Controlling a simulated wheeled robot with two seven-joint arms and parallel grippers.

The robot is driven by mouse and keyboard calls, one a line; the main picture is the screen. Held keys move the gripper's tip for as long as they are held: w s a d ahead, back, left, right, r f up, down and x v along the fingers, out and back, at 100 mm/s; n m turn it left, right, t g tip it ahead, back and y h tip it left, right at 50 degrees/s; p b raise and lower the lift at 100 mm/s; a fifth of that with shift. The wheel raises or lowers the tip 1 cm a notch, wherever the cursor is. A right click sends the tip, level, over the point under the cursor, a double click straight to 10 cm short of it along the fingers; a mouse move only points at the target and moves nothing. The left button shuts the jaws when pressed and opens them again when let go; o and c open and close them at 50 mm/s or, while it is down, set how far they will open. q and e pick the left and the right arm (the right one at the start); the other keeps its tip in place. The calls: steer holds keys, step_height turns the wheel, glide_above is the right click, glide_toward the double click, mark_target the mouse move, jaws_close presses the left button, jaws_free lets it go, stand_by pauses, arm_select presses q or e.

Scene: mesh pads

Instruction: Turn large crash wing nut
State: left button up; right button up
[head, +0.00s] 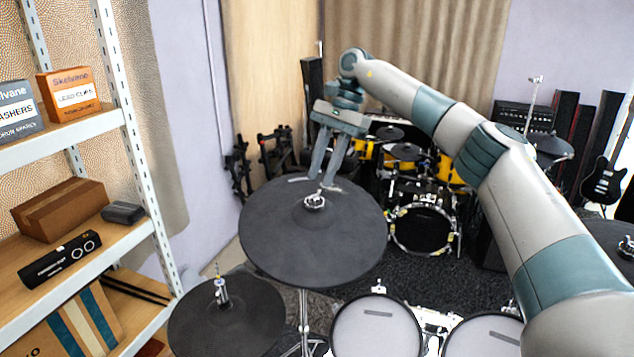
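The large crash pad (300,245) is a dark round cymbal on a chrome stand in the middle of the head view. Its wing nut (314,202) is a small silver piece on top at the pad's centre. My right gripper (321,182) comes in from the upper right and points down over the far half of the pad. Its two fingers are apart with nothing visible between them. In the picture the fingertips are just above the wing nut; I cannot tell the exact gap. My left gripper is not in view.
A smaller dark cymbal pad (228,318) with its own stand top is at the lower left. White mesh pads (376,325) are at the bottom. A metal shelf with boxes (60,212) fills the left side. A drum kit (423,228) stands behind.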

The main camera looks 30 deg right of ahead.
mark_target(315, 193)
steer(key=shift+p+x, duration=0.55)
steer(key=shift+x, duration=1.6)
jaws_close()
